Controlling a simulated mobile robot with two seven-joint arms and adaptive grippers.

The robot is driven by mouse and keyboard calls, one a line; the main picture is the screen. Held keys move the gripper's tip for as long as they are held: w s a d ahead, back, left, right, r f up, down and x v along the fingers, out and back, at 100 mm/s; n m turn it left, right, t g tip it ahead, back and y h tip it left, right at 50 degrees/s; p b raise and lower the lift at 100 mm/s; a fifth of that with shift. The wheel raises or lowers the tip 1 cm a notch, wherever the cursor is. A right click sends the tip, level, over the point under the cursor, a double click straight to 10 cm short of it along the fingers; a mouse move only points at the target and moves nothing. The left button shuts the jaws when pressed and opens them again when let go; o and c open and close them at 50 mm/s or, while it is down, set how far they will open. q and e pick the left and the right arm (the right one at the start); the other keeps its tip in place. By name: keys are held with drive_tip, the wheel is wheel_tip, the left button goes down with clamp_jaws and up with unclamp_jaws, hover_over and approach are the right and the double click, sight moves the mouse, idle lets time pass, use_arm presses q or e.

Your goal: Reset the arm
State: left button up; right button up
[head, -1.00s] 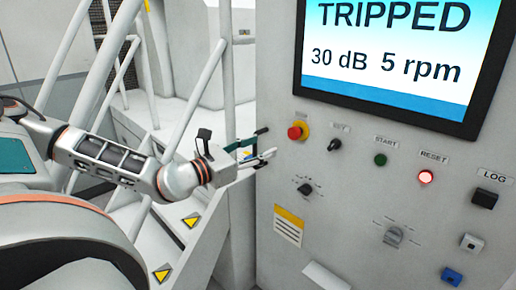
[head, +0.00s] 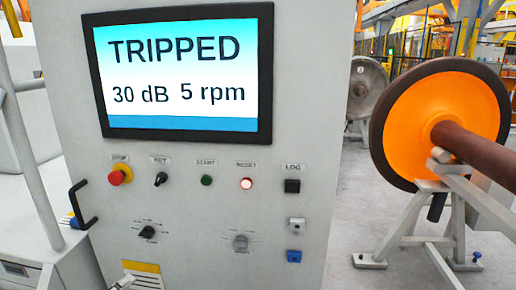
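The grey control cabinet (head: 200,165) fills the left and middle of the head view. Its screen (head: 182,70) reads TRIPPED, 30 dB, 5 rpm. My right gripper is out of view.
A black LOG button (head: 292,186), two rotary knobs and a blue button (head: 294,256) are on the panel. A black handle (head: 80,205) is at the cabinet's left edge. An orange wheel (head: 430,125) on a grey stand is at right, with bare floor between.

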use_arm(q)
drive_tip(key=s+d+f+n+g, duration=0.1)
drive_tip(key=s+d+f+n, duration=0.7)
drive_tip(key=f+n, duration=0.2)
drive_tip(key=s+d+f+n+g, duration=0.2)
drive_tip(key=s+d+f+n, duration=0.7)
drive_tip(key=f+n, duration=0.2)
drive_tip(key=shift+d+f+h, duration=0.2)
drive_tip(key=shift+f+h, duration=0.2)
drive_tip(key=shift+f, duration=0.4)
idle(2.2)
